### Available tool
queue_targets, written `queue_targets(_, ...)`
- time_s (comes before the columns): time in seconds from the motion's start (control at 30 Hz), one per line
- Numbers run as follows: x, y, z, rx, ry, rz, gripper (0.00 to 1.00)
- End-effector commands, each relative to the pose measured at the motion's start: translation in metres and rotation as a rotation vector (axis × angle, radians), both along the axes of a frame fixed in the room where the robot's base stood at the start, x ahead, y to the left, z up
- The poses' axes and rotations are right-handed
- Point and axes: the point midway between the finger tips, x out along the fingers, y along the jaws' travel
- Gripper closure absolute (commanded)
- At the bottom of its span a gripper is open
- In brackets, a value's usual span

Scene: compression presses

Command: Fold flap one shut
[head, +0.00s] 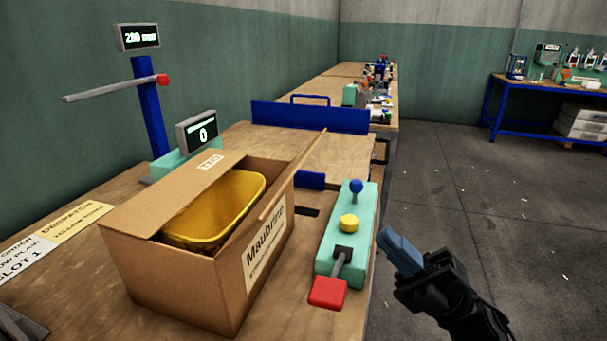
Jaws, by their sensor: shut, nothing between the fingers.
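A cardboard flap (185,190) with a small white label lies along the box's far left edge; the label is too small to read surely. A thin cardboard edge rises at the box's far right corner, and I cannot tell which flap it is. My gripper (388,240), with blue fingers, is shut and empty, to the right of the bench and apart from the box.
A green control block (345,232) with blue and yellow knobs and a red-ended lever (328,291) stands between the box and my gripper. A blue post (150,110) with a grey bar and displays stands behind the box. The floor (450,200) at right is clear.

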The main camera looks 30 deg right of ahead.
Motion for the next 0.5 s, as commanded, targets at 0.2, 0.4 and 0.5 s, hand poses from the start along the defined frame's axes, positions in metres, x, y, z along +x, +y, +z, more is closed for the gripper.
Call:
queue_targets(0.2,0.009,0.003,0.006,-0.021,-0.017,0.002,1.0)
queue_targets(0.4,0.026,0.02,0.029,-0.02,-0.018,0.003,1.0)
queue_targets(0.5,0.037,0.031,0.042,-0.02,-0.018,0.005,1.0)
